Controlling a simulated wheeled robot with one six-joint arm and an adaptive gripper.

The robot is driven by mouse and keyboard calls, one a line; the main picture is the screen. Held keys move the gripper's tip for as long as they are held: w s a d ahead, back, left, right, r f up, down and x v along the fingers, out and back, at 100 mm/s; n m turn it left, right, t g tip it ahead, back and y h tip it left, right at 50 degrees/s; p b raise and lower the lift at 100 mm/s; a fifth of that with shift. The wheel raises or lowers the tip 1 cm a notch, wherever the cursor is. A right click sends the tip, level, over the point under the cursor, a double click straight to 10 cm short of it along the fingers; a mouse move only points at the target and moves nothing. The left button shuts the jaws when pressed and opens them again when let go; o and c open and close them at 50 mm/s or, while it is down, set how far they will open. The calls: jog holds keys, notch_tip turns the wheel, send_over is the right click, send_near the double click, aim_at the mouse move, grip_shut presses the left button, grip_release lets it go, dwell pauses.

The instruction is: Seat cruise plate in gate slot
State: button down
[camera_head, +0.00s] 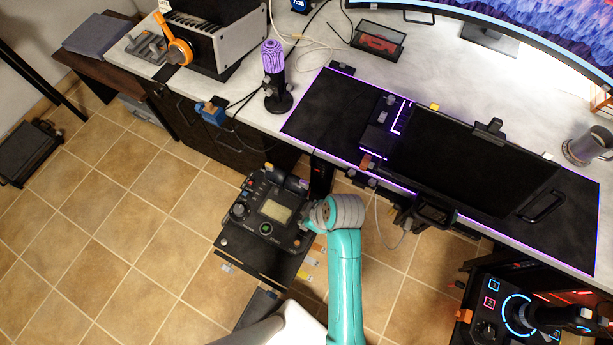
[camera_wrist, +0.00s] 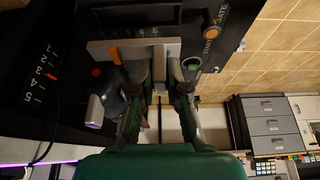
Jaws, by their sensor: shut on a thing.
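A pale, flat plate (camera_wrist: 130,46), which looks like the cruise plate, lies at the fingertips, against the panel face. The fingers hide part of it. I cannot make out the gate slot or whether the plate is in it. A "START GATE" label and orange knob (camera_wrist: 209,32) are to the right. In the head view, my teal arm covers the grip.
A black lever with a grey top (camera_wrist: 97,108) stands close left of my fingers. The desk (camera_head: 240,108) with a dark mat and monitor lies beyond the panel. A second control box (camera_head: 500,305) is at lower right.

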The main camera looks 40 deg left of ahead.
jog(key=shift+f, duration=2.75)
jog(key=c, duration=1.1)
grip_release()
jog(key=v, duration=1.2)
jog(key=shift+f, duration=0.1)
